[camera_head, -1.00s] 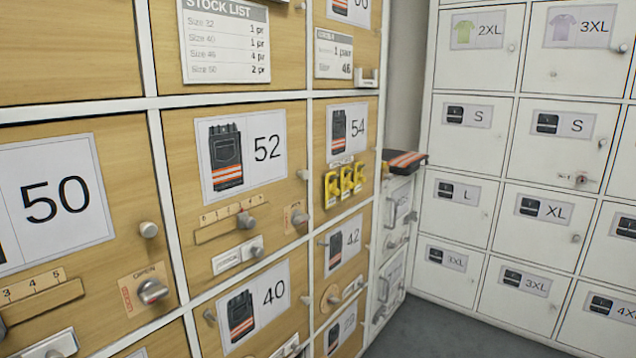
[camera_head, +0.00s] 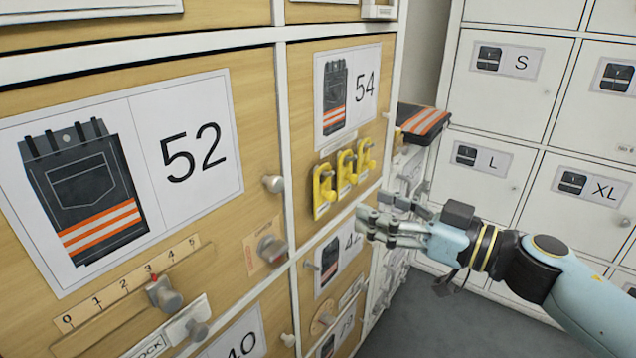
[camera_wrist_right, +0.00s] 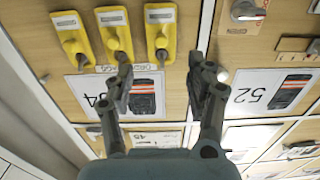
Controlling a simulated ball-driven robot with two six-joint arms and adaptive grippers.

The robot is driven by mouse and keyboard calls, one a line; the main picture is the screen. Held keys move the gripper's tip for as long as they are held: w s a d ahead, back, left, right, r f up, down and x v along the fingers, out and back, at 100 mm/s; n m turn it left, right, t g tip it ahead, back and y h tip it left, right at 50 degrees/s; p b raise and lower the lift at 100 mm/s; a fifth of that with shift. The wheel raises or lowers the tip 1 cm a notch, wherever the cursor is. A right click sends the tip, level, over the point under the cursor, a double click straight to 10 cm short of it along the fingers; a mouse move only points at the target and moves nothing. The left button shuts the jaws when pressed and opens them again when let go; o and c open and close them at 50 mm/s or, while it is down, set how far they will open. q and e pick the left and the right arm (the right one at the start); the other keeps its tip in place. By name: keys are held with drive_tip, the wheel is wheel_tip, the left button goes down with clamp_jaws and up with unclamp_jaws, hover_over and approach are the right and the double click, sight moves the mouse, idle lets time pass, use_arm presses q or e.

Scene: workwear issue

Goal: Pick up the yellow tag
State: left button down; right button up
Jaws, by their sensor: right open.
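Three yellow pieces (camera_head: 345,175) with grey metal parts on them are mounted in a row on the door marked 54 (camera_head: 325,85). I cannot tell which of them, if any, is a separate tag. My right gripper (camera_head: 370,214) is open and empty, just below and right of the row in the head view. In the right wrist view its fingers (camera_wrist_right: 160,78) are spread, and the yellow pieces lie beyond the fingertips, apart from them. My left gripper is not in view.
The door marked 52 (camera_head: 254,115) has knobs and a slider scale (camera_head: 120,285). A dark folded garment with orange stripes (camera_head: 422,120) lies on a white drawer unit right of the doors. White lockers (camera_head: 500,90) stand behind, with open floor (camera_head: 420,325) below my arm.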

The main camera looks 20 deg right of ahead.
sight(335, 197)
drive_tip(key=x, duration=0.4)
drive_tip(key=shift+f, duration=0.1)
drive_tip(key=shift+w+a+f+b, duration=0.2)
drive_tip(key=shift+w+a+b, duration=0.25)
drive_tip(key=x, duration=0.2)
drive_tip(key=b+x, duration=0.1)
drive_tip(key=shift+w+a+f, duration=0.25)
drive_tip(key=shift+w+f, duration=0.05)
drive_tip(key=shift+f, duration=0.05)
drive_tip(key=shift+w+a, duration=0.15)
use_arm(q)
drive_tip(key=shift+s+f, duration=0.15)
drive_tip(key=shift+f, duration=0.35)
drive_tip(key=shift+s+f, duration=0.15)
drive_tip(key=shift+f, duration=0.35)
use_arm(e)
drive_tip(key=shift+r, duration=0.1)
drive_tip(key=shift+c, duration=0.7)
drive_tip(key=c, duration=0.5)
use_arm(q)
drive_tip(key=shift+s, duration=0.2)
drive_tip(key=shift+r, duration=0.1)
use_arm(e)
drive_tip(key=shift+r, duration=0.15)
